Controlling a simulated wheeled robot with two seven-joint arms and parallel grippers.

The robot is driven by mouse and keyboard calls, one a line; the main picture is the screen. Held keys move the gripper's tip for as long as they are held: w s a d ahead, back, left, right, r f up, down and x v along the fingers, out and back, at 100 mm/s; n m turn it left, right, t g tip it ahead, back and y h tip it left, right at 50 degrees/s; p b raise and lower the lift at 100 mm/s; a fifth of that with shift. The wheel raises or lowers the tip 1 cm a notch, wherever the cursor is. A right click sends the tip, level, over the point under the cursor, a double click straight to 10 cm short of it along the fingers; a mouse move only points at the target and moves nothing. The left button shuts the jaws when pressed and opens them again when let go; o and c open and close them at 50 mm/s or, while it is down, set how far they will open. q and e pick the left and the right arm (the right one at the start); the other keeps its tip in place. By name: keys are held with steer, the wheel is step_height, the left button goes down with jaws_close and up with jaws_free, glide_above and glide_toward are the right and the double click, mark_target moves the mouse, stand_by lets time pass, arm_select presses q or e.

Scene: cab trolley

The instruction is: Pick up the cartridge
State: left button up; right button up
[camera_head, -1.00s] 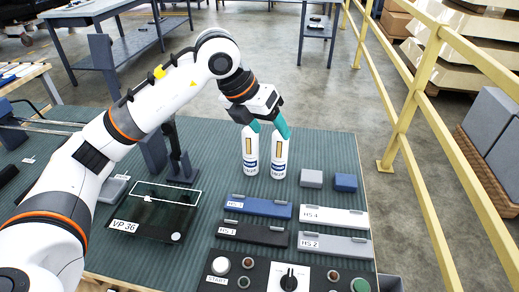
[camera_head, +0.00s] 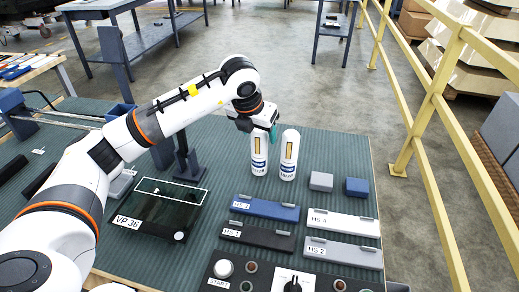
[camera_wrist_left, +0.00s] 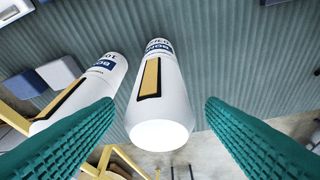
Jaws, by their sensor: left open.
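Two white cartridges with blue labels and yellow stripes stand upright side by side on the ribbed green mat. In the head view, the left cartridge (camera_head: 259,158) has its top partly hidden by my left gripper (camera_head: 265,132). The right cartridge (camera_head: 289,156) stands clear beside it. In the left wrist view, my open left gripper (camera_wrist_left: 160,106) has its green fingers spread to either side of one cartridge (camera_wrist_left: 158,92), with visible gaps. The other cartridge (camera_wrist_left: 88,88) is partly behind the left finger. My right gripper is out of view.
A grey block (camera_head: 321,181) and a blue block (camera_head: 356,187) sit right of the cartridges. Labelled holders, including a blue one (camera_head: 266,209), and a button panel (camera_head: 262,272) lie nearer. A black VP 36 tray (camera_head: 157,212) lies left. A yellow railing (camera_head: 432,105) runs at right.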

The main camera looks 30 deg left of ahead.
arm_select(q)
steer(key=shift+x, duration=0.95)
steer(key=shift+r, duration=0.1)
steer(key=shift+c, duration=0.6)
jaws_close()
steer(key=shift+r, duration=0.1)
